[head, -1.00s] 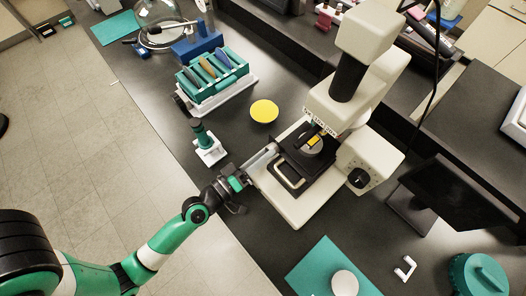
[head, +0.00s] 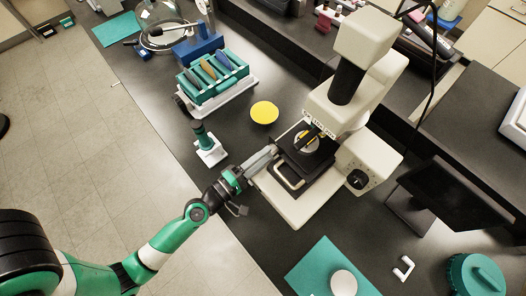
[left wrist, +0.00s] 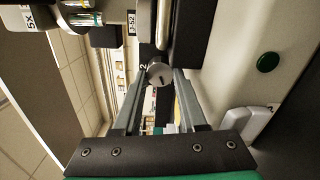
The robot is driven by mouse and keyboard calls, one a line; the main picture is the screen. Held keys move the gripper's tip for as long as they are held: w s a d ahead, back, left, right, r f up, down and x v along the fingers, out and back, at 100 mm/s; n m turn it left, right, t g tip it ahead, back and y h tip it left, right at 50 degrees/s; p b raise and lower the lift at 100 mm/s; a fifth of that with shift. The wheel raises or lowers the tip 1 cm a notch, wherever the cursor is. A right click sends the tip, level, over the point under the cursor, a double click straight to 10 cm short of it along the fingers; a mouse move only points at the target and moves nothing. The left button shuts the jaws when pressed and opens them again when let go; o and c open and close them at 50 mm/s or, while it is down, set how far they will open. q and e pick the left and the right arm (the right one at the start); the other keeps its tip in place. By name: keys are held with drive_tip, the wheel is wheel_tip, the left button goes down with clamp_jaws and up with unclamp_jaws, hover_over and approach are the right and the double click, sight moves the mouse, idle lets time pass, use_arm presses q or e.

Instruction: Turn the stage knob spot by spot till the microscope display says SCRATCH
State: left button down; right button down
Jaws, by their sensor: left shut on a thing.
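The cream microscope (head: 365,145) stands on the dark bench, with its black stage (head: 310,160) under the objectives. My left gripper (head: 270,153) reaches in from the left to the stage's left side. In the left wrist view its two fingers (left wrist: 160,82) are shut on the round grey stage knob (left wrist: 160,73), which has a dark mark on its face. In the head view the knob is hidden by the fingers. A dark monitor (head: 455,192) stands right of the microscope; no readable text shows on it. My right gripper is not in view.
A small green-and-white stand (head: 208,145) and a yellow disc (head: 264,112) lie close to my left arm. A teal rack (head: 213,75) stands behind them. A teal mat (head: 318,268) with a white round piece (head: 343,283) lies in front. Lettered objectives (left wrist: 80,18) hang near the fingers.

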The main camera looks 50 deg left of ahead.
use_arm(q)
drive_tip(key=shift+n, duration=0.8)
drive_tip(key=c, duration=0.7)
unclamp_jaws()
drive_tip(key=shift+c, duration=0.2)
drive_tip(key=s+b, duration=0.2)
drive_tip(key=s, duration=0.1)
drive_tip(key=s+b, duration=0.2)
drive_tip(key=s, duration=0.2)
drive_tip(key=s+b, duration=0.2)
drive_tip(key=s, duration=0.2)
drive_tip(key=shift+s+d+f+b, duration=0.1)
drive_tip(key=shift+d+f+b, duration=0.15)
drive_tip(key=shift+f+b, duration=0.05)
drive_tip(key=shift+s+d+r, duration=0.1)
drive_tip(key=shift+s+r, duration=0.15)
